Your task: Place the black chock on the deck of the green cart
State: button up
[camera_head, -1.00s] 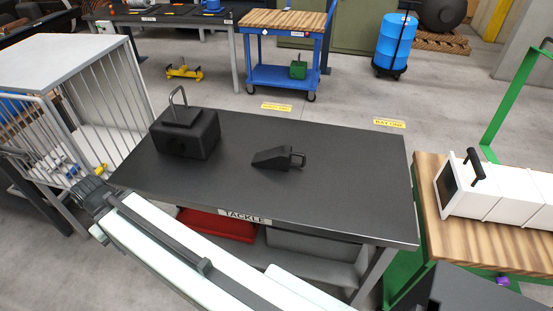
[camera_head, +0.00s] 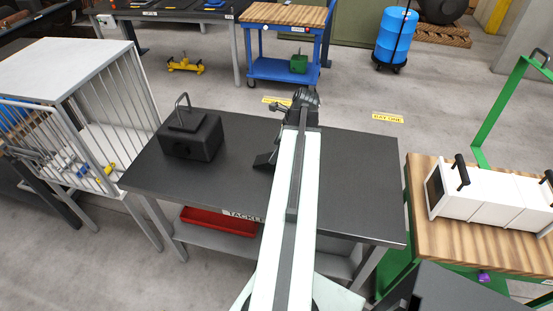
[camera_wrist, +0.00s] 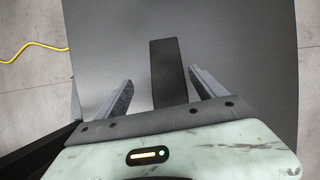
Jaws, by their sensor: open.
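The black chock (camera_head: 264,161) lies on the dark table marked TACKLE, mostly hidden behind my arm in the head view. In the wrist view the chock (camera_wrist: 166,72) is a dark bar between and beyond my two spread fingers. My gripper (camera_wrist: 160,88) is open, with space on both sides of the chock. In the head view my gripper end (camera_head: 304,98) shows near the table's far edge, fingers hidden. The green cart (camera_head: 450,240) stands at the right, with a wooden deck and a green upright handle.
A white case with black handles (camera_head: 485,195) lies on the cart's deck. A black block with a metal loop (camera_head: 190,138) stands on the left of the table (camera_head: 365,170). A white-topped cage (camera_head: 60,65) is at the left. The table's right part is clear.

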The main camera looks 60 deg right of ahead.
jog(key=s, duration=0.1)
jog(key=s+d, duration=0.2)
jog(key=shift+s+r+m, duration=0.1)
jog(key=shift+r+m, duration=0.15)
jog(key=shift+m, duration=0.15)
jog(key=b+x, duration=0.7)
jog(key=x, duration=0.1)
jog(key=shift+w+r, duration=0.1)
jog(key=shift+w, duration=0.15)
jog(key=shift+c, duration=0.7)
grip_shut()
